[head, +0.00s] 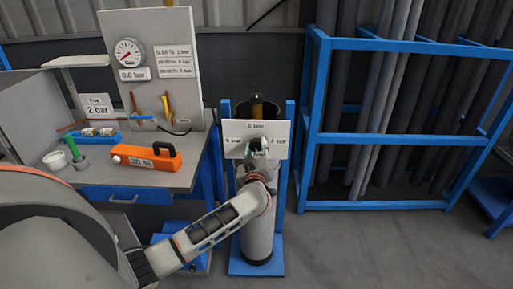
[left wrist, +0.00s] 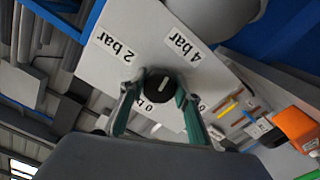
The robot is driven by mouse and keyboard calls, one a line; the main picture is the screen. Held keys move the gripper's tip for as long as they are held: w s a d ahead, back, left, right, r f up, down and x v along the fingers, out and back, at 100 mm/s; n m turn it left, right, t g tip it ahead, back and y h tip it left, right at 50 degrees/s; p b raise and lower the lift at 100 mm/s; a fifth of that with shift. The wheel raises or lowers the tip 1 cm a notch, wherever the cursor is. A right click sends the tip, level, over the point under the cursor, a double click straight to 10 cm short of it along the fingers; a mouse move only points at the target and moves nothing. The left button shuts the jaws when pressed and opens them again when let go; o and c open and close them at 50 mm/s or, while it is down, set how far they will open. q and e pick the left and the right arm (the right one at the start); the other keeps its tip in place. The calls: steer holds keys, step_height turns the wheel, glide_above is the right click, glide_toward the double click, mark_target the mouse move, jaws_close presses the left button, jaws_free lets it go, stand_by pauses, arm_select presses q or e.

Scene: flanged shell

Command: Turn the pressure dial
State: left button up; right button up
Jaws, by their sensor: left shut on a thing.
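The pressure dial (left wrist: 160,85) is a round black knob with a white pointer line, on a white plate (head: 233,130) with bar labels. In the left wrist view the labels "2 bar" and "4 bar" read upside down, and a "0" label is partly covered by a finger. My left gripper (head: 258,146) is at the plate, its green-tipped fingers on either side of the dial, shut on it. In the head view the gripper hides the dial. The round gauge (head: 128,52) stands above a display reading 0.0 bar (head: 134,74). My right gripper is out of view.
A grey cylinder (head: 257,235) stands behind the plate in a blue frame (head: 287,165). A blue pipe rack (head: 385,205) stands right.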

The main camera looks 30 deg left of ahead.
arm_select(q)
steer(key=shift+m, duration=1)
steer(key=o, duration=1.1)
steer(key=shift+o, duration=0.2)
steer(key=v, duration=1.2)
steer(key=shift+f, duration=0.1)
